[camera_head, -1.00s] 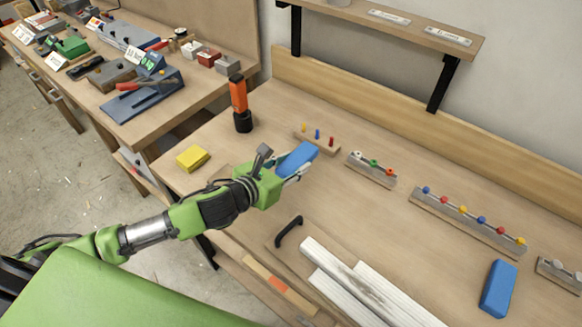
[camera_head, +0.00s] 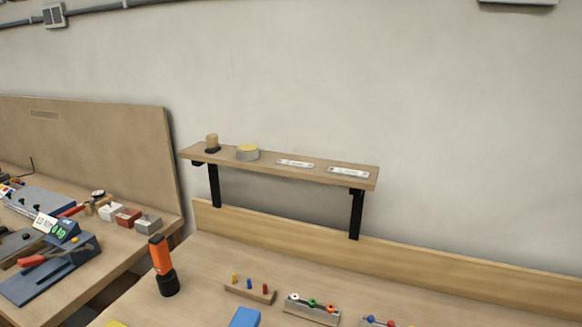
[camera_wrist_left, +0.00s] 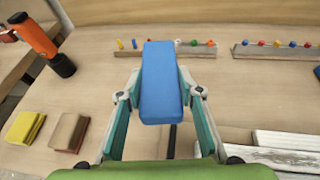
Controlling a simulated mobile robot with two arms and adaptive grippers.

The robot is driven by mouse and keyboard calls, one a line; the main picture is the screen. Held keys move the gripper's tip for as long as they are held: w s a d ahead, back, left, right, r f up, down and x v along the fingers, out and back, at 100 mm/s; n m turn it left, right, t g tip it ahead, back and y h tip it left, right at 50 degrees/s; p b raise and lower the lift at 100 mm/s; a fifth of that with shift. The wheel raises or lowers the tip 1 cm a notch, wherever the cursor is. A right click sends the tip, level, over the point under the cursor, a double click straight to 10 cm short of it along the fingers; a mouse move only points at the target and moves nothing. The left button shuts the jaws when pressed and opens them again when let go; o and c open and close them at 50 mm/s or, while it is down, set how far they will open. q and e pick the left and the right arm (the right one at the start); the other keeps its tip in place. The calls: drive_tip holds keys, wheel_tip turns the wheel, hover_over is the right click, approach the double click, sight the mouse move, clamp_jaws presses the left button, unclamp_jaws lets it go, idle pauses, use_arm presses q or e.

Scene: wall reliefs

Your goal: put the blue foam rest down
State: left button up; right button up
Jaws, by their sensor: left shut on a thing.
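The blue foam rest (camera_wrist_left: 160,80) is a long block, seen between the fingers of my left gripper (camera_wrist_left: 161,95) in the left wrist view. The gripper is shut on it, one finger on each side. The block points away from the gripper, toward the peg racks, above the wooden bench (camera_wrist_left: 105,70). Whether its underside touches the bench cannot be told. In the head view only the end of the foam rest (camera_head: 244,318) shows at the bottom edge, and the gripper is out of frame. My right gripper is in neither view.
An orange and black torch (camera_head: 163,268) stands at left. A peg block (camera_head: 250,290) and a grey rack (camera_head: 312,309) lie beyond the foam. Yellow (camera_wrist_left: 25,127) and brown (camera_wrist_left: 69,132) blocks lie left of the gripper, white planks (camera_wrist_left: 285,150) right. A wall shelf (camera_head: 280,166) is above.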

use_arm(q)
drive_tip(key=a+r+n+y, duration=0.1)
drive_tip(key=y, duration=0.1)
drive_tip(key=a+r+n+y, duration=0.1)
drive_tip(key=r+n+y, duration=0.1)
drive_tip(key=shift+s+n, duration=0.15)
drive_tip(key=shift+n, duration=0.15)
drive_tip(key=s+a+r+n+g+y, duration=0.1)
drive_tip(key=s+a+n+y, duration=0.3)
drive_tip(key=s+n+y, duration=0.1)
drive_tip(key=shift+a+r+y, duration=0.2)
drive_tip(key=shift+a+y, duration=0.2)
